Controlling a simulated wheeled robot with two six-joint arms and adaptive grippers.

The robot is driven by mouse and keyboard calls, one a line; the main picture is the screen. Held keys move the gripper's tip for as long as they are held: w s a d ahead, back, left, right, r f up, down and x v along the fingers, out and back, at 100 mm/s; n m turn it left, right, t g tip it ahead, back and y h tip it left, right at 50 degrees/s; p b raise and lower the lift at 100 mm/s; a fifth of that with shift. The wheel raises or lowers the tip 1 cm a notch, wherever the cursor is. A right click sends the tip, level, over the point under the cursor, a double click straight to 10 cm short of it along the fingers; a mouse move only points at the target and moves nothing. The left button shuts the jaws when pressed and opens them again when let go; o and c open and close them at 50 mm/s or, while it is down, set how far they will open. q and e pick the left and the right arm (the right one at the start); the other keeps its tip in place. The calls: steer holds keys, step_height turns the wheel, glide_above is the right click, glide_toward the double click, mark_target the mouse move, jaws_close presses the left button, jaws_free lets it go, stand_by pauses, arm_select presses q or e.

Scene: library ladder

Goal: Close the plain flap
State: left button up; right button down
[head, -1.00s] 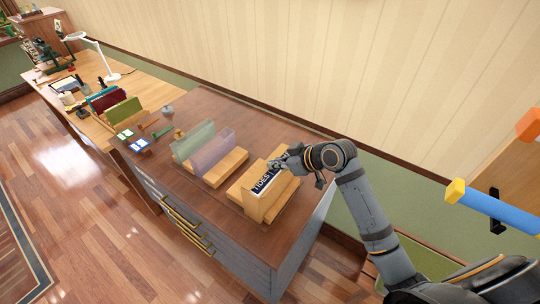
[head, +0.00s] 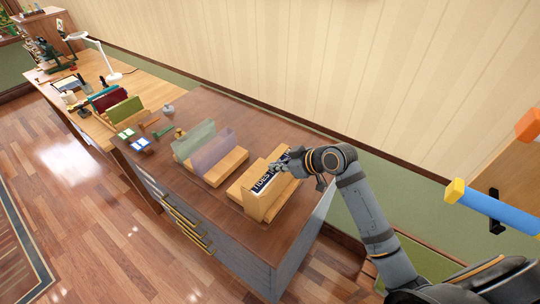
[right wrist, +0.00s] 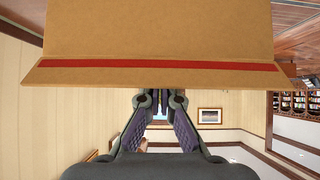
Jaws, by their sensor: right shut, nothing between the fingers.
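My right gripper (head: 283,164) is over a tan box-like holder (head: 255,204) on the dark wooden counter. The holder has a dark strip lettered "TIDES" (head: 263,184) on top, partly hidden by the gripper. In the right wrist view my gripper (right wrist: 161,97) is shut and empty, its fingertips at the lower edge of a tan panel with a red stripe (right wrist: 150,65). I cannot tell whether they touch it, or which part is the plain flap. My left gripper is not in view.
Translucent green (head: 194,139) and purple (head: 213,150) panels stand in a wooden holder left of the box. Small items lie farther left on the counter (head: 185,105). A lighter desk with a white lamp (head: 112,76) stands beyond. The wall runs behind.

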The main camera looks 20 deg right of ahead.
steer(key=shift+r, duration=0.1)
steer(key=shift+w+a+r, duration=0.3)
steer(key=shift+w+a, duration=0.15)
steer(key=shift+w, duration=0.15)
steer(key=shift+r+p, duration=0.35)
steer(key=shift+p, duration=0.3)
steer(key=r+p, duration=0.3)
steer(key=shift+w+r, duration=0.25)
steer(key=s, duration=0.1)
steer(key=s+d+b, duration=0.1)
steer(key=shift+s+d, duration=0.15)
steer(key=shift+s, duration=0.15)
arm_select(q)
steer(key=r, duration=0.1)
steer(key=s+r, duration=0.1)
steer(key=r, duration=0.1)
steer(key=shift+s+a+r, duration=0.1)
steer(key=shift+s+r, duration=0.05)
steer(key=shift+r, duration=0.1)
arm_select(e)
steer(key=s+d+r, duration=0.2)
steer(key=s+d, duration=0.2)
steer(key=s, duration=0.1)
steer(key=shift+s+d+r, duration=0.15)
steer(key=shift+d+r, duration=0.1)
steer(key=shift+r, duration=0.05)
steer(key=c, duration=2.1)
jaws_free()
